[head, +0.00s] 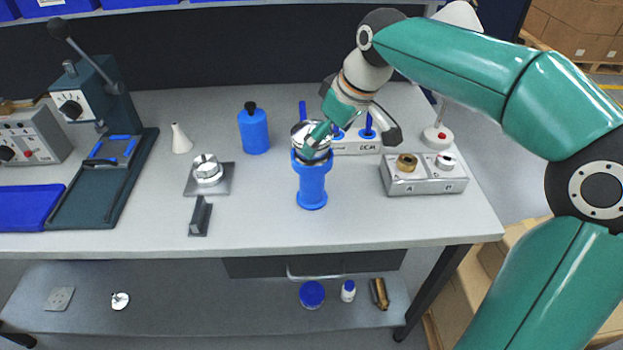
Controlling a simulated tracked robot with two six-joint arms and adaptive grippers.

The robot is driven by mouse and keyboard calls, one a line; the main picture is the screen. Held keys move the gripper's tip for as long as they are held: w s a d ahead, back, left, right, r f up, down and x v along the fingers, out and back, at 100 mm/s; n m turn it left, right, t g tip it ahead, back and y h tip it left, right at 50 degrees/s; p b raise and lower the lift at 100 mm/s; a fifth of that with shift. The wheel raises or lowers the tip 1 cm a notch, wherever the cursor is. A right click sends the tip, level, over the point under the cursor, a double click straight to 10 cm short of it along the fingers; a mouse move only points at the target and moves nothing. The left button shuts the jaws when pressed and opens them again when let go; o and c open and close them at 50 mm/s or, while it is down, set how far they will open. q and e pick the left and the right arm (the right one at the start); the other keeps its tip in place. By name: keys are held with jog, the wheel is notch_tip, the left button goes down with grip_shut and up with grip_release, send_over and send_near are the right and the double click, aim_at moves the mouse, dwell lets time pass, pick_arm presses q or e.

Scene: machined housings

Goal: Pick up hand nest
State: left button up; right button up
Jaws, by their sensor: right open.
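A blue upright holder (312,187) with a round flared base stands near the middle of the bench; it looks like the hand nest. A bright metal cylindrical part (302,134) sits in its top. My right gripper (342,128) is open above and to the right of the holder, reaching in from the upper right. One finger crosses in front of the metal part and hides some of it; I cannot tell whether it touches. The other finger is out to the right, over a white labelled rack (371,147). My left gripper is not in view.
A grey block marked A and B (424,180) stands right of the holder. A blue bottle (254,131), a metal plate with a hex part (208,178) and a small black stand (200,217) are to the left. A lever press (98,150) is further left. The front bench strip is clear.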

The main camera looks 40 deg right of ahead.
aim_at(312, 178)
jog(key=shift+w+a+x, duration=0.15)
jog(key=shift+x, duration=1.3)
jog(key=shift+w+a+x, duration=0.1)
jog(key=shift+w+x, duration=0.1)
jog(key=shift+x, duration=1.2)
jog(key=shift+r, duration=0.2)
jog(key=c, duration=1.4)
